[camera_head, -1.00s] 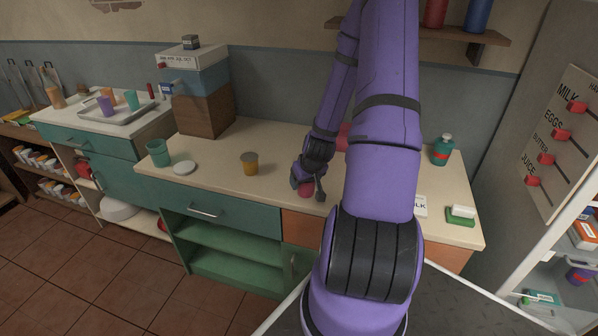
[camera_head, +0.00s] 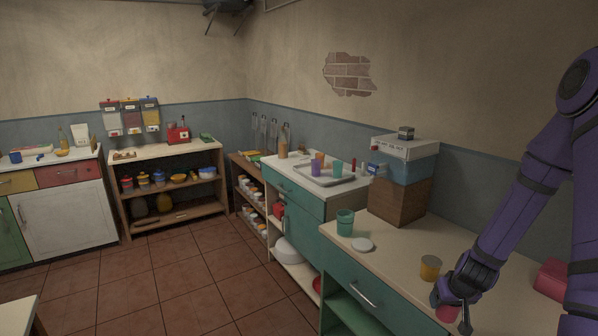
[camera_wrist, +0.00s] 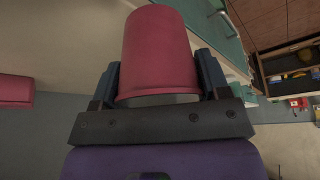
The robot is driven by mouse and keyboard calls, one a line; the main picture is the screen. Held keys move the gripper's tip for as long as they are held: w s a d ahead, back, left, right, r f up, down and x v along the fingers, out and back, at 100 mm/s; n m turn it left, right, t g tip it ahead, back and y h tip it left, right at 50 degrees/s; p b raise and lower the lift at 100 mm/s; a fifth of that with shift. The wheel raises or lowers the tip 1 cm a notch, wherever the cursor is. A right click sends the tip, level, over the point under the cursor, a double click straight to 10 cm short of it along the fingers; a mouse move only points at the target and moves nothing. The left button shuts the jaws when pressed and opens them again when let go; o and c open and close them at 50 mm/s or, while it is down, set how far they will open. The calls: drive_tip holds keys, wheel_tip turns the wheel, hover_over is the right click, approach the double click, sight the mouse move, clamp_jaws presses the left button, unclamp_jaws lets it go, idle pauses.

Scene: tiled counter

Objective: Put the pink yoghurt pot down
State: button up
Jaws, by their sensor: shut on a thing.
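The pink yoghurt pot (camera_head: 447,314) is between the fingers of my gripper (camera_head: 462,300), low at the front part of the near counter (camera_head: 395,262). In the wrist view the pot (camera_wrist: 158,48) fills the space between the two dark fingers, one on each side of it. My gripper (camera_wrist: 159,78) is shut on the pot. The head view does not show clearly whether the pot's base touches the counter.
An orange-yellow pot (camera_head: 430,267) stands close by, left of my gripper. A red object (camera_head: 551,281) lies to the right. Counter between disc and yellow pot is clear.

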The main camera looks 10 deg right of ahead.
drive_tip(key=w+a+n, duration=0.1)
drive_tip(key=w+a, duration=0.2)
drive_tip(key=a, duration=0.3)
drive_tip(key=w+a+n+y, duration=0.1)
drive_tip(key=w+a, duration=0.3)
drive_tip(key=a, duration=0.3)
drive_tip(key=w+a, duration=0.3)
drive_tip(key=a, duration=0.4)
drive_tip(key=shift+w+n, duration=0.35)
drive_tip(key=shift+n, duration=0.05)
